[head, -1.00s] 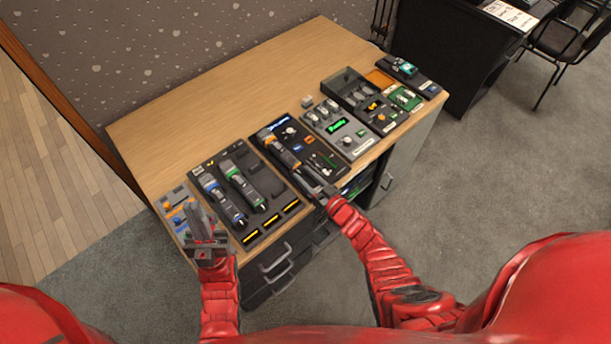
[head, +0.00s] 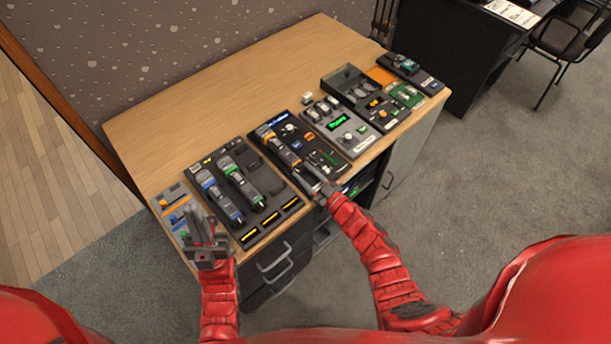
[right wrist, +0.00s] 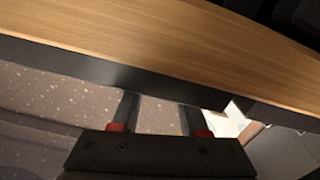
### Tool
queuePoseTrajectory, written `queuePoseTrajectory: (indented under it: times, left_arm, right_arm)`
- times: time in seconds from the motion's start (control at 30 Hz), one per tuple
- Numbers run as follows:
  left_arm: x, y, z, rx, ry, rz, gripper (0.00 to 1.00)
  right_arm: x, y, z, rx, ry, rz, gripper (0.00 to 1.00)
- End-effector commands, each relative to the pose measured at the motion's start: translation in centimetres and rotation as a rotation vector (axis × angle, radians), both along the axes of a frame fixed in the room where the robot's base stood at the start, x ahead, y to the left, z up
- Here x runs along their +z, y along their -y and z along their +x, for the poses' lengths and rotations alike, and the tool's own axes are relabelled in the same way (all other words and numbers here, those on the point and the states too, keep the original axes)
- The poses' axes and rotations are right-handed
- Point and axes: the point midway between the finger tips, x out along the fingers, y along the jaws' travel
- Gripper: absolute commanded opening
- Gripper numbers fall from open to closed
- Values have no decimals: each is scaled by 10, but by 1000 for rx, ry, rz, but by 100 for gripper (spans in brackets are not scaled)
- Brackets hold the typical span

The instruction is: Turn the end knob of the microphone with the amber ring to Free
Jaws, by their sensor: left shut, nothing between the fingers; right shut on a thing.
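The microphone with the amber ring (head: 279,147) lies on a dark panel (head: 327,155) in the head view, its near end pointing toward me. My right gripper (head: 315,182) is at that near end and shut on the end knob, which its fingers mostly hide. The knob's marking cannot be read. In the right wrist view the right gripper (right wrist: 158,110) shows two separated fingers by the table edge; the knob is not clear there. My left gripper (head: 204,228) is shut and empty, fingers pointing up, over the left panel's front.
Microphones with a blue ring (head: 217,195) and a green ring (head: 240,182) lie on a panel to the left. A grey panel with a green display (head: 340,122) and further panels stand to the right. The back of the wooden table (head: 220,85) is clear.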

Motion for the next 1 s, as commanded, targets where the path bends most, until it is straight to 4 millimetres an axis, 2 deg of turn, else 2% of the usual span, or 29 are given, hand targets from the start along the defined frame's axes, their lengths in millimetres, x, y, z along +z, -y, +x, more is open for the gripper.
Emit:
queuePoseTrajectory:
  times: [0.1,0.4,0.97,1.0]
  left_arm:
    - [-12,0,0,0,0,0,0]
    - [-25,0,0,0,0,0,0]
    - [-27,0,0,0,0,0,0]
    - [-27,0,0,0,0,0,0]
  right_arm:
    - [-4,-1,-1,3,47,-66,0]
    - [-1,-1,0,2,130,-175,0]
    - [-1,1,0,-2,149,-209,0]
    - [-1,1,0,-2,149,-209,45]
